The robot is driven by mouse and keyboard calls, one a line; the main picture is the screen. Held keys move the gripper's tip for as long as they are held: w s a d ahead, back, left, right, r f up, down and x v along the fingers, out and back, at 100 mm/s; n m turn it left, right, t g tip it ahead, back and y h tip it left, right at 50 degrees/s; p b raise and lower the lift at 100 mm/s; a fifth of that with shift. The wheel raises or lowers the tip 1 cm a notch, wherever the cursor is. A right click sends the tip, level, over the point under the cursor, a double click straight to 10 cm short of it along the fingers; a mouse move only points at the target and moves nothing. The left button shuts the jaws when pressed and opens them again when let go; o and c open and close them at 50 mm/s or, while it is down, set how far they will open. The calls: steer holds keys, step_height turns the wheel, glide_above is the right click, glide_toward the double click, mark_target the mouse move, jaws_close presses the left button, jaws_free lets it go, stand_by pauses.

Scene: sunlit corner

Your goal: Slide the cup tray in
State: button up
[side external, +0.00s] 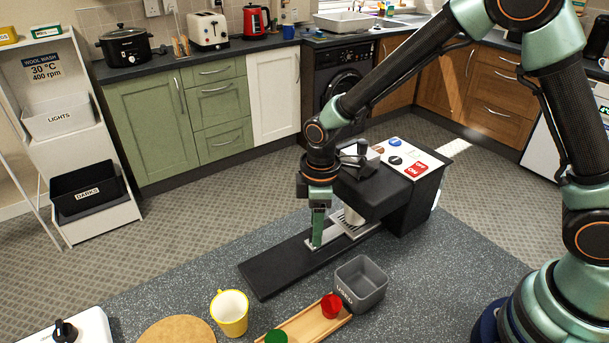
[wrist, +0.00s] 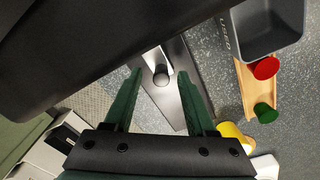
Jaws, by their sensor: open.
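The coffee machine (side external: 405,195) is a black box with a white top panel. A long black slab (side external: 275,268) reaches out from it to the front left. The cup tray (side external: 342,238), a pale metal grid, lies on this slab, partly under the machine's overhang. My gripper (side external: 317,242) points down at the tray's outer end. In the wrist view my gripper (wrist: 160,76) is open, with a small grey knob (wrist: 161,77) between its fingertips. I cannot tell whether either finger touches it.
A grey bin marked USED (side external: 361,283) stands right of the slab. A wooden holder (side external: 308,326) carries a red capsule (side external: 331,306) and a green one (side external: 276,337). A yellow mug (side external: 230,313) stands nearby. The slab's outer end is clear.

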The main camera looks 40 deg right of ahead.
step_height(320, 180, up, 12)
steer(key=shift+s+f, duration=0.2)
steer(key=shift+f, duration=0.05)
steer(key=shift+d, duration=0.1)
steer(key=s+d+r+m, duration=0.1)
steer(key=d+r, duration=0.1)
steer(key=s+d+r+m+t, duration=0.1)
steer(key=d+r+m, duration=0.1)
steer(key=s+d+r+m+t, duration=0.1)
steer(key=s+d+r+m, duration=0.1)
steer(key=d, duration=0.1)
steer(key=shift+r, duration=0.35)
steer(key=s+d+r+m+t, duration=0.2)
steer(key=s+d+m+t, duration=0.1)
steer(key=s+d+m, duration=0.3)
steer(key=shift+s+d, duration=0.25)
